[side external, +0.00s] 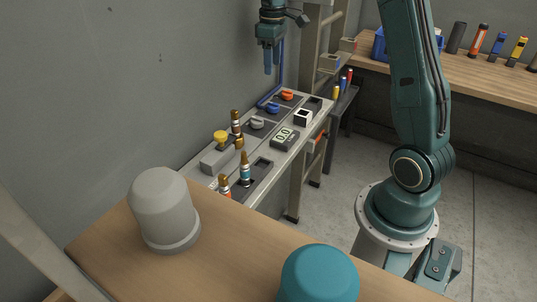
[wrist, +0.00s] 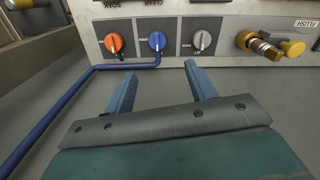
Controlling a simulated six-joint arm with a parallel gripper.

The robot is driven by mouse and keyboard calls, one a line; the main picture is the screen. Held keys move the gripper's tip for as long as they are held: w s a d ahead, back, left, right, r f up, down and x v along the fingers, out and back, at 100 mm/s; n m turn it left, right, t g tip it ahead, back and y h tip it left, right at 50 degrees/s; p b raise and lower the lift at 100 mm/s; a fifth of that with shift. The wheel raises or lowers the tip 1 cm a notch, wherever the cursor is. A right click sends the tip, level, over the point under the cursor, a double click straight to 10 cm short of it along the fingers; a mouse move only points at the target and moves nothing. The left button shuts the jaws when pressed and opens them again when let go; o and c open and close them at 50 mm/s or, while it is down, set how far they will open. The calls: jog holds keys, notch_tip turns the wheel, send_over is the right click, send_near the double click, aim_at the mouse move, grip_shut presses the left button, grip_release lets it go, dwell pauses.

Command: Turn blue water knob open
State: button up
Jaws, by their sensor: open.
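The blue water knob (wrist: 157,41) sits on a light panel near the top middle of the wrist view, between an orange knob (wrist: 113,42) on its left and a grey knob (wrist: 202,39) on its right. It is small in the side view (side external: 273,108), on the bench panel by the wall. I cannot clearly tell how far it is turned. My gripper (wrist: 160,72) is open and empty, its two blue fingers apart and pointing toward the blue knob without touching it. In the side view my gripper (side external: 268,70) hangs above the panel, near the blue knob.
A blue pipe (wrist: 75,95) runs below the blue and orange knobs. A brass fitting with a yellow knob (wrist: 292,48) is at the right. A meter (side external: 285,139) and upright hose ends (side external: 245,168) stand along the bench. A wall borders the bench. Air around my fingers looks clear.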

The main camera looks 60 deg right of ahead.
aim_at(272, 106)
notch_tip(272, 106, down, 14)
jog(key=shift+r, duration=0.25)
dwell(0.5)
jog(key=shift+c, duration=0.3)
